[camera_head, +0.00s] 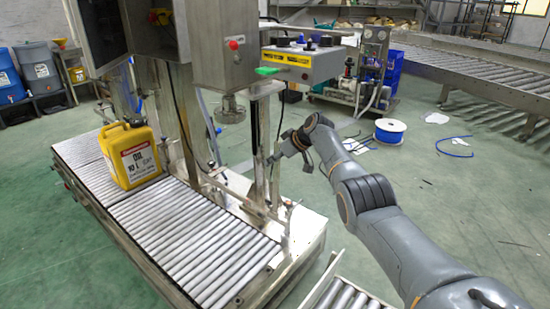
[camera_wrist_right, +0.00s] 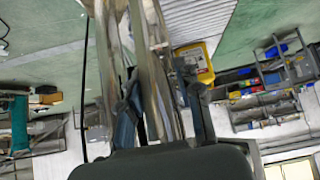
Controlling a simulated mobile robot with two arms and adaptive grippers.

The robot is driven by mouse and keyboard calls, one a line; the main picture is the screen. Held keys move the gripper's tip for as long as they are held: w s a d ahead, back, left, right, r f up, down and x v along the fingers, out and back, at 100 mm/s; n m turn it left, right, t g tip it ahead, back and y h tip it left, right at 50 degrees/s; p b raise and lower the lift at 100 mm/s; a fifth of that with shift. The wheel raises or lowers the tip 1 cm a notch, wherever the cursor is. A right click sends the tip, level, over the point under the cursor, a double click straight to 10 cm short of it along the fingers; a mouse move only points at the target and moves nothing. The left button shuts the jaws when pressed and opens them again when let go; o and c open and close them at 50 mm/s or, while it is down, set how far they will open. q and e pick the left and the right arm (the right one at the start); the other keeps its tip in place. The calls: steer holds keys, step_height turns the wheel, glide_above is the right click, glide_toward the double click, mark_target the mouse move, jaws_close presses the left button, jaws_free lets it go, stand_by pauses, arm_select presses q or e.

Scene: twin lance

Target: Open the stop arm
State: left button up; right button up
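A roller conveyor (camera_head: 205,235) runs toward the front with a steel frame along its side. A thin upright metal piece (camera_head: 288,222) stands at its right front edge; I cannot tell for sure whether it is the stop arm or how far it is swung. My right gripper (camera_head: 276,160) is beside the steel post (camera_head: 254,150) right of the conveyor. In the right wrist view its two fingers (camera_wrist_right: 163,108) are apart, with steel uprights (camera_wrist_right: 150,75) showing between and beyond them. I cannot tell whether they touch. My left gripper is out of view.
A yellow oil jug (camera_head: 132,158) stands upright on the rollers. A control box (camera_head: 302,62) with knobs overhangs the post. A cable spool (camera_head: 390,130) lies on the floor behind my right arm. Another roller section (camera_head: 348,296) is at the front.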

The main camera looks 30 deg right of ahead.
steer(key=shift+s+d+r, duration=0.1)
steer(key=shift+r, duration=0.15)
steer(key=v, duration=1.1)
steer(key=shift+s+r, duration=0.2)
steer(key=shift+s, duration=0.05)
stand_by(0.3)
